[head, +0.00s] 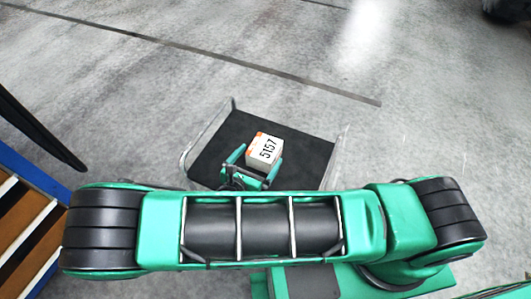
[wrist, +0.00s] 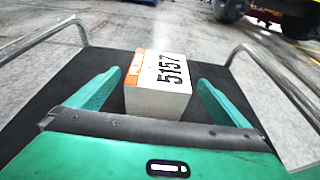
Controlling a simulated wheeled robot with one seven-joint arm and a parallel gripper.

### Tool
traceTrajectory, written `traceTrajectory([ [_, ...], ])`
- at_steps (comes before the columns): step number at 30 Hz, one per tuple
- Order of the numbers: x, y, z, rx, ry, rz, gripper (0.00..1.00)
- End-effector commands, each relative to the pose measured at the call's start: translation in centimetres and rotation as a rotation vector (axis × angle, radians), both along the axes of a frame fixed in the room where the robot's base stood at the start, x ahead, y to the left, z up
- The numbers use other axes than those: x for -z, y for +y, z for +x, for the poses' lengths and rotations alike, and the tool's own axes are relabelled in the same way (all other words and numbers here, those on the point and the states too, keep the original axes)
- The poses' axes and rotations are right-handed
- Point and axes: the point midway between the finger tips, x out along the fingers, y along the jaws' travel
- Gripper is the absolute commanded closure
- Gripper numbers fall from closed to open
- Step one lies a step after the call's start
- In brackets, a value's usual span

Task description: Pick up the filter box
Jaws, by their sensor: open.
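The filter box (head: 264,149) is a small white carton with an orange strip and the number 5157. It sits on a black platform (head: 217,145) with metal side rails. In the wrist view the box (wrist: 158,88) lies between the two green fingers of my gripper (wrist: 155,97), with a gap on each side. My gripper (head: 250,168) is open at the near side of the box in the head view. My arm hides the near part of the platform there.
Bent metal rails (wrist: 280,80) rise along both sides of the platform. A blue-edged rack with brown slats (head: 22,215) stands at the left. Bare concrete floor (head: 430,130) lies beyond and to the right. A dark wheel (wrist: 230,10) shows far off.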

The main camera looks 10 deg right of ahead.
Motion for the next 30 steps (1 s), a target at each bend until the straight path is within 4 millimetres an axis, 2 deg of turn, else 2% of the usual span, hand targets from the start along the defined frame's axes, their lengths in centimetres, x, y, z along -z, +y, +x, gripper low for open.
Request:
traceTrajectory([
  [5, 0.1, -0.5, 0.9, 0.0, -0.001, 0.0, 0.0],
  [14, 1.0, -2.6, 4.1, 0.002, -0.001, -0.001, 0.0],
  [21, 1.1, -2.7, 4.4, -0.001, 0.0, 0.002, 0.0],
  [22, 1.1, -2.7, 4.4, -0.001, 0.0, 0.002, 0.02],
  [23, 1.1, -2.7, 4.4, -0.001, 0.0, 0.002, 0.1],
  [28, 1.1, -2.7, 4.4, 0.0, 0.0, 0.001, 0.5],
  [30, 1.1, -2.7, 4.4, 0.0, -0.001, 0.001, 0.51],
])
